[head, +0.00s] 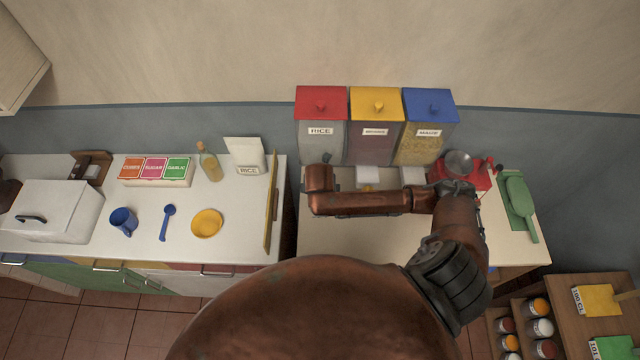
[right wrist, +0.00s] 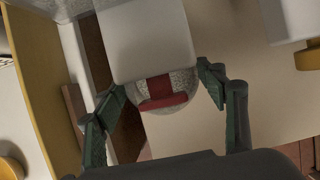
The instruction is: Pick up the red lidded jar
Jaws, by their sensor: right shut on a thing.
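A grey bin with a red lid (head: 320,125), labelled RICE, stands against the wall. I cannot tell which one the task calls the red lidded jar. My right arm reaches left across the counter to below the red-lidded bin. In the right wrist view my right gripper (right wrist: 160,85) is shut on a rounded, clear, speckled vessel (right wrist: 179,99). A red T-shaped piece (right wrist: 160,88) shows at the vessel, under a white block. My left gripper is not in view.
Yellow-lidded (head: 376,125) and blue-lidded (head: 429,125) bins stand beside the red one. A metal bowl (head: 459,163) sits on a red base at the right, near a green scoop (head: 520,205). An upright yellow board (head: 271,205) edges the left counter, beyond a gap.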

